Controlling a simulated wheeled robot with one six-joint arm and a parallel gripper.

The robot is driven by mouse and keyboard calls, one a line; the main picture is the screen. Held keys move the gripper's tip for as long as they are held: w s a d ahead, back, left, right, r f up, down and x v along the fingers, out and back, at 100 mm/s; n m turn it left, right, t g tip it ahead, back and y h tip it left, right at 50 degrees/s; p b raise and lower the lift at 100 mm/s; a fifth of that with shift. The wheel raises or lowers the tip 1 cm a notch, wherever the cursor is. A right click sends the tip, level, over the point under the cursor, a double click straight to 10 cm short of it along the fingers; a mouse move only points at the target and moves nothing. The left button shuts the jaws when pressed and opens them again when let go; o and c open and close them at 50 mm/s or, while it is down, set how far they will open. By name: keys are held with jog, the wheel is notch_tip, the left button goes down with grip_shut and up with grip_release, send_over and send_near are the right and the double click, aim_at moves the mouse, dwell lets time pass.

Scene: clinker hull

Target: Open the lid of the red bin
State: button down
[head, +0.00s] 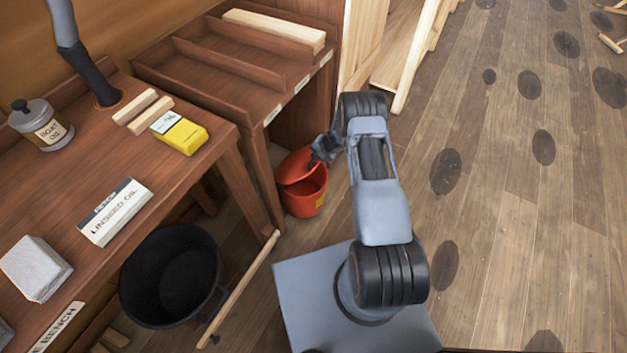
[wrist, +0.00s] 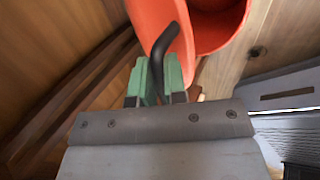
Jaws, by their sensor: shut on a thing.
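The red bin (head: 307,196) stands on the floor beside the bench, right of a bench leg. Its red lid (head: 296,165) is raised and tilted, and the bin's inside shows below it. My gripper (head: 325,150) is at the lid's right edge in the head view. In the wrist view, the green fingers of my gripper (wrist: 158,82) are shut on a black bent handle (wrist: 164,45) in front of the red lid (wrist: 151,18). The bin (wrist: 222,25) shows behind it, with its rim partly cut off by the frame.
A black bucket (head: 172,276) stands under the bench at left, with a wooden pole (head: 238,290) beside it. The bench (head: 180,190) holds a tin, a yellow block and a label card. Open floor (head: 500,230) lies to the right.

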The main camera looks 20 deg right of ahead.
jog(key=shift+w+a+r+p, duration=0.15)
jog(key=shift+r+p, duration=0.4)
jog(key=shift+p, duration=0.15)
jog(key=w+a+r+p, duration=0.1)
jog(key=r+p, duration=0.1)
jog(key=p, duration=0.1)
jog(key=shift+w+a+g, duration=0.25)
jog(key=shift+w+g, duration=0.05)
jog(key=shift+w+a+r+h+p, duration=0.15)
jog(key=shift+w+a+h+p, duration=0.25)
jog(key=shift+a+p, duration=0.1)
jog(key=c, duration=0.9)
grip_release()
jog(key=shift+d, duration=0.15)
